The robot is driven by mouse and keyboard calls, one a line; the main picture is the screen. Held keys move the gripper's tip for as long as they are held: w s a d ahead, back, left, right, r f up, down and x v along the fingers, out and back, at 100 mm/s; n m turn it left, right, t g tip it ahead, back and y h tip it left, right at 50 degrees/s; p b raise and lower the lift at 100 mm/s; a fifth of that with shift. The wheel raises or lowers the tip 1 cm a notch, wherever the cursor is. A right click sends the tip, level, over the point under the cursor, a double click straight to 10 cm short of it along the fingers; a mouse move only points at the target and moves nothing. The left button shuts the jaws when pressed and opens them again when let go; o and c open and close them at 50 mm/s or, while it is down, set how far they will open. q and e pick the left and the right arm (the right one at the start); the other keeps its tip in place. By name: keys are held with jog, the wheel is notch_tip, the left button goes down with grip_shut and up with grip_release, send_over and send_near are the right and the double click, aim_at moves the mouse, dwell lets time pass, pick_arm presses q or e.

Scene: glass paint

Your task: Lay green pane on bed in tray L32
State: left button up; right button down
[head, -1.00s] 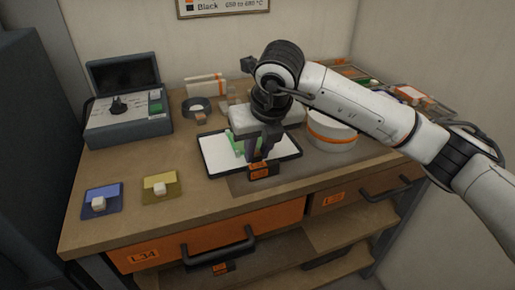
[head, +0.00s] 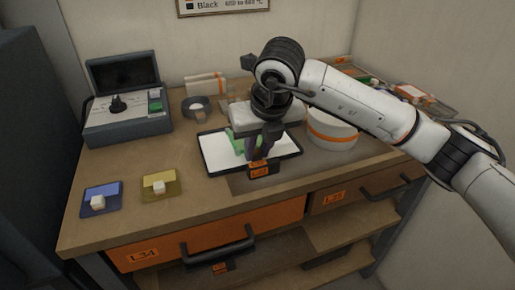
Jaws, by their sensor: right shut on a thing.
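The tray (head: 216,161) is dark-rimmed with a white bed and lies on the worktable. A dark tag with an orange label (head: 261,171) stands at its front edge; its text is too small to read surely. My right gripper (head: 256,158) points down over the tray and is shut on the green pane (head: 237,143). The pane shows as a green patch left of the fingers, over the white bed; the fingers hide part of it. I cannot tell whether it touches the bed. My left gripper is not in view.
A grey case (head: 128,128) with an open lid stands back left. Blue (head: 112,190) and yellow (head: 160,176) squares with white blocks lie front left. A round white container (head: 332,135) with an orange band stands right of the tray. Several small items lie back right.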

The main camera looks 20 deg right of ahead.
jog(key=c, duration=1.5)
grip_release()
jog(key=shift+r, duration=0.1)
notch_tip(320, 180, up, 7)
jog(key=p, duration=0.3)
jog(key=shift+p, duration=0.3)
